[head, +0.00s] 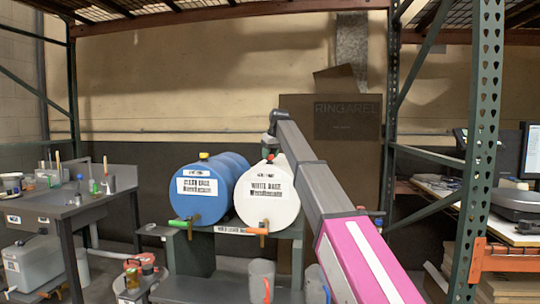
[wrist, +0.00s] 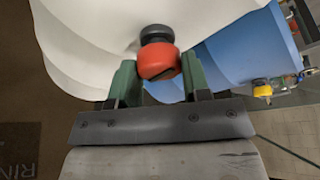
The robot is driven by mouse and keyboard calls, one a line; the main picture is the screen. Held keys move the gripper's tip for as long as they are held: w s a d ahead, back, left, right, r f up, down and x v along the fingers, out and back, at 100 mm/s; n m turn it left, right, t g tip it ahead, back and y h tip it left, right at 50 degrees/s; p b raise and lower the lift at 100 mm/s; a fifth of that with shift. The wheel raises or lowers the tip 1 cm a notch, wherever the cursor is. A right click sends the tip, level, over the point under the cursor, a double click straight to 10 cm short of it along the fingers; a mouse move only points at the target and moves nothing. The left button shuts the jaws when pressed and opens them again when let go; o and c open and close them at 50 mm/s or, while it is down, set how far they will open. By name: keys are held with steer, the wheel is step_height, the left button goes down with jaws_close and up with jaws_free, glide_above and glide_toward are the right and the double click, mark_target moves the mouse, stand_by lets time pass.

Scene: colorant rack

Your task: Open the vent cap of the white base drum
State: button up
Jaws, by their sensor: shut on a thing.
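The white base drum (head: 268,208) lies on its side on a grey stand, its labelled round end towards me. It also fills the upper left of the wrist view (wrist: 85,45). Its vent cap (wrist: 158,62) is orange-red and sits against a black collar (wrist: 157,33) on the drum's wall. My gripper (wrist: 158,74) has its two green fingers on either side of the cap and is shut on it. In the head view my gripper (head: 269,147) is at the drum's top, and the cap is mostly hidden there.
A blue clear base drum (head: 200,196) with a yellow cap (head: 203,155) lies close on the left. Orange and green taps stick out below the drums.

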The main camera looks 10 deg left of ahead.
steer(key=o, duration=0.9)
steer(key=v, duration=1)
steer(key=shift+s+r, duration=0.2)
steer(key=shift+r, duration=0.15)
steer(key=shift+d, duration=0.1)
steer(key=shift+s, duration=0.1)
